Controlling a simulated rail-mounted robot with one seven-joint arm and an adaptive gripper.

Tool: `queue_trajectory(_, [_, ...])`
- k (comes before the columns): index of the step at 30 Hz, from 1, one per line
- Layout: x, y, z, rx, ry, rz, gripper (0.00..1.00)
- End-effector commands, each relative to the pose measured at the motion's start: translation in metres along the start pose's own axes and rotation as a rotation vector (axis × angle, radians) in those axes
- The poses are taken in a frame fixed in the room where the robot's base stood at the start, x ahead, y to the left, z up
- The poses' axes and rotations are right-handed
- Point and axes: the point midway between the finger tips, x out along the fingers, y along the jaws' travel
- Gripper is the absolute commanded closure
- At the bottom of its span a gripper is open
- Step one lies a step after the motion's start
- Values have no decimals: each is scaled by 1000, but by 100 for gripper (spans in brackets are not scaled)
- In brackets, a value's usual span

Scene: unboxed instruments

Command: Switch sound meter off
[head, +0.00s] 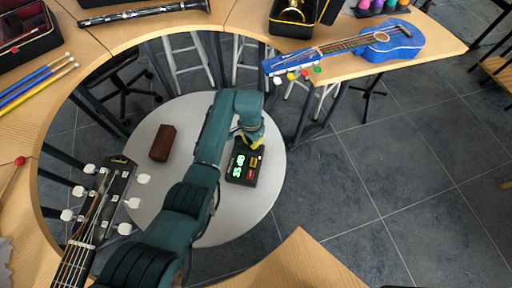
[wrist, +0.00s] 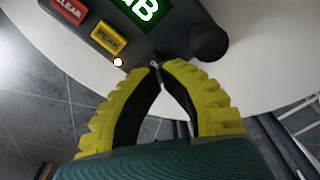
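The sound meter (head: 240,176) is a dark box lying on the round white table, with a lit green display reading about 35 dB. In the wrist view the meter (wrist: 82,32) shows a red CLEAR button (wrist: 68,9), a yellow PEAK button (wrist: 108,38), a small lit white dot (wrist: 118,62) and a dark round knob (wrist: 208,43). My gripper (wrist: 156,66) has yellow ridged fingers with tips drawn together at the meter's near edge. A small grey piece, perhaps a switch lever, shows at the tips; whether it is gripped is unclear. The head view shows my gripper (head: 252,142) at the meter's upper end.
A brown wooden block (head: 162,143) lies on the round white table (head: 190,108), left of my arm. A ring-shaped wooden counter (head: 140,30) surrounds it, bearing a blue guitar (head: 390,40), drumsticks (head: 35,82) and a dark guitar head (head: 110,185). Stools stand beyond.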

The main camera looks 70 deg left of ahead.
Motion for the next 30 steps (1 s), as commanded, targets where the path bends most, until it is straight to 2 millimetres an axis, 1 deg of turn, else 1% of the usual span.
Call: queue_trajectory(30, [16,0,0,0,0,0,100])
